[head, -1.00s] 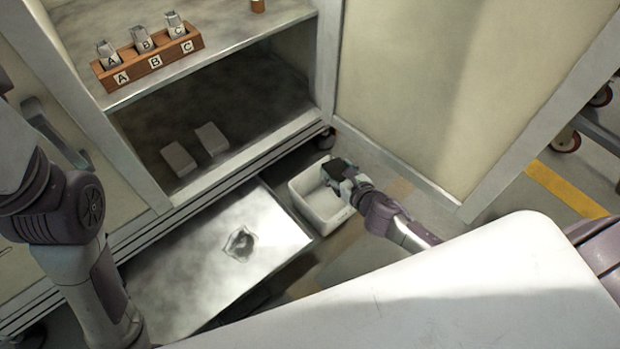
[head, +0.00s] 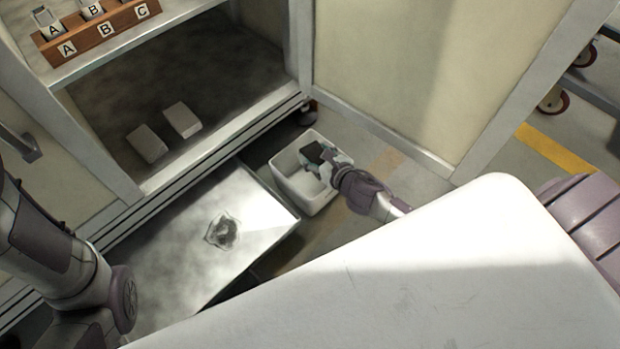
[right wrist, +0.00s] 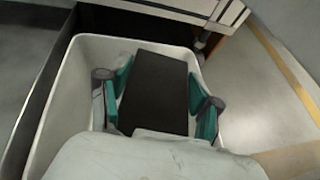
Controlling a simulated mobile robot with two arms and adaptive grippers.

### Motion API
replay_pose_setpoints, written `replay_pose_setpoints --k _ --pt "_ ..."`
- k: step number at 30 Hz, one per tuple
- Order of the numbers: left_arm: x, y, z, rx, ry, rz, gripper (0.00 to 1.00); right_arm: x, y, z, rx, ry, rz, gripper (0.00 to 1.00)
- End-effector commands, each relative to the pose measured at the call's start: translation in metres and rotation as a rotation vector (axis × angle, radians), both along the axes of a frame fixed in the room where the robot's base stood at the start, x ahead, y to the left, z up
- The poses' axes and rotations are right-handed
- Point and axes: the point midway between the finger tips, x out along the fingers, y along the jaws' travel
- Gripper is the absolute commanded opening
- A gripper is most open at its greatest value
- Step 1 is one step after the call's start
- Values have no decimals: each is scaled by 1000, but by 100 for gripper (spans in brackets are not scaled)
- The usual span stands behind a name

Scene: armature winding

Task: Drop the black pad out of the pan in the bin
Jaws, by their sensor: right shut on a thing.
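The black pad (head: 314,152) is held in my right gripper (head: 322,160), inside or just above the opening of the white bin (head: 288,187). In the right wrist view the pad (right wrist: 154,92) lies between the two teal fingers (right wrist: 160,100), with the bin's wall (right wrist: 58,105) around it. I cannot tell how high the pad is above the bin floor.
A cabinet shelf holds two pale blocks (head: 164,133). Above it is a wooden rack (head: 84,44) with lettered pieces. A cream panel (head: 410,70) stands behind the bin. A white surface (head: 400,270) fills the front.

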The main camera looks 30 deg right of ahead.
Motion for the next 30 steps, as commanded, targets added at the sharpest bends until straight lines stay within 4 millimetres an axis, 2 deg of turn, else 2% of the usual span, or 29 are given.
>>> replay_pose_setpoints --k 5,6,11,23,26,30 --pt "0 0 1 0 0 0 40 0 0 1 0 0 0 28" --pt "0 0 1 0 0 0 40 0 0 1 0 0 0 65" --pt "0 0 0 0 0 0 40 0 0 1 0 0 0 92" --pt "1 0 0 -2 2 0 40 -4 -1 1 -1 1 0 93" --pt "1 0 0 -1 1 0 40 -14 -2 4 -1 3 0 93" --pt "1 0 0 -1 1 0 40 -40 -5 15 -2 4 2 93"
